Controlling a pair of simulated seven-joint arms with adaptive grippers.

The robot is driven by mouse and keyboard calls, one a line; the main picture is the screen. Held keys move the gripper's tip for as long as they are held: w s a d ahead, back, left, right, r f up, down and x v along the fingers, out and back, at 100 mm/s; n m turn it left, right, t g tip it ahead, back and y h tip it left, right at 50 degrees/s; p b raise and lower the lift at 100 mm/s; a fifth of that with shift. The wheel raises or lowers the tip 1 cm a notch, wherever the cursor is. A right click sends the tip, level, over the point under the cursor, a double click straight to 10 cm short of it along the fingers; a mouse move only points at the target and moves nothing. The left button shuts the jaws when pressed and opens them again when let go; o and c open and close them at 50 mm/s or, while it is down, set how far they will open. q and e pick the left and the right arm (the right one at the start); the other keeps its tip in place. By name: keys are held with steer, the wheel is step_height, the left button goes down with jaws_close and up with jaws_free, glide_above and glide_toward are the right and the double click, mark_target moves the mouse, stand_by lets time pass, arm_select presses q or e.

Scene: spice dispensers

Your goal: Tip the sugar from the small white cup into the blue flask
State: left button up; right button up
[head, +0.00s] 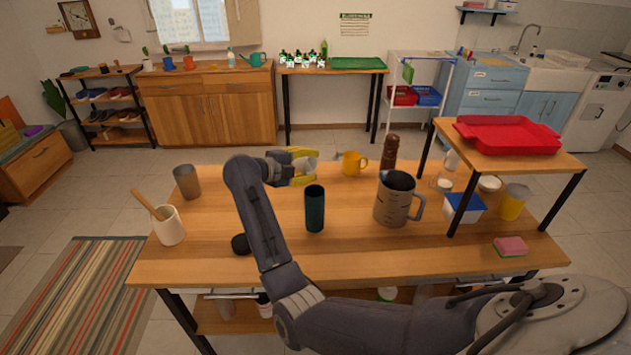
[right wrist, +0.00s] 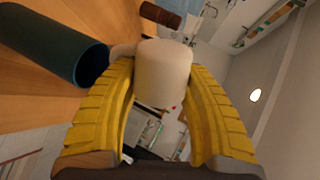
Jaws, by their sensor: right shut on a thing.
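The blue flask (head: 315,208) is a dark teal, open-topped cylinder standing upright on the table, front of centre. In the right wrist view the flask (right wrist: 62,45) lies at upper left with its dark mouth facing the gripper. My right gripper (head: 306,168), with yellow fingers, is above and behind the flask, slightly left of it. It is shut on the small white cup (right wrist: 163,72), which sits between both fingers, apart from the flask. The fingers mostly hide the cup in the head view. I cannot see sugar inside it. My left gripper is out of view.
A grey mug (head: 394,203) stands right of the flask, with a yellow mug (head: 353,163) and a brown mill (head: 389,152) behind. A small black object (head: 240,244), a utensil pot (head: 169,227) and a brown tumbler (head: 187,182) are left. A raised shelf (head: 437,150) occupies the right.

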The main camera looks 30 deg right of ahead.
steer(key=shift+s+d+r+m+t+b, duration=0.1)
steer(key=shift+s+m+t+b, duration=0.3)
steer(key=shift+m+b, duration=0.3)
steer(key=shift+s+d+m+t+b, duration=0.1)
steer(key=shift+s+m+t+b, duration=0.05)
steer(key=shift+m+t+b, duration=0.45)
stand_by(1.3)
steer(key=shift+s+f+m+y, duration=0.15)
steer(key=shift+f+m+y, duration=0.25)
steer(key=shift+f+m, duration=0.3)
stand_by(0.6)
steer(key=shift+s+d+f+m+t, duration=0.1)
steer(key=shift+s+m+t, duration=0.15)
steer(key=shift+m+t, duration=0.45)
stand_by(1.0)
steer(key=shift+w+r+n+g, duration=0.3)
steer(key=shift+n+g, duration=0.2)
steer(key=shift+n, duration=0.3)
steer(key=shift+w+r+n, duration=0.2)
steer(key=shift+r+n, duration=0.2)
steer(key=shift+r, duration=0.1)
steer(key=shift+n+g, duration=0.4)
steer(key=shift+g, duration=0.2)
steer(key=shift+w+a+n+h, duration=0.15)
steer(key=shift+a+n+h, duration=0.05)
steer(key=shift+n+h, duration=0.1)
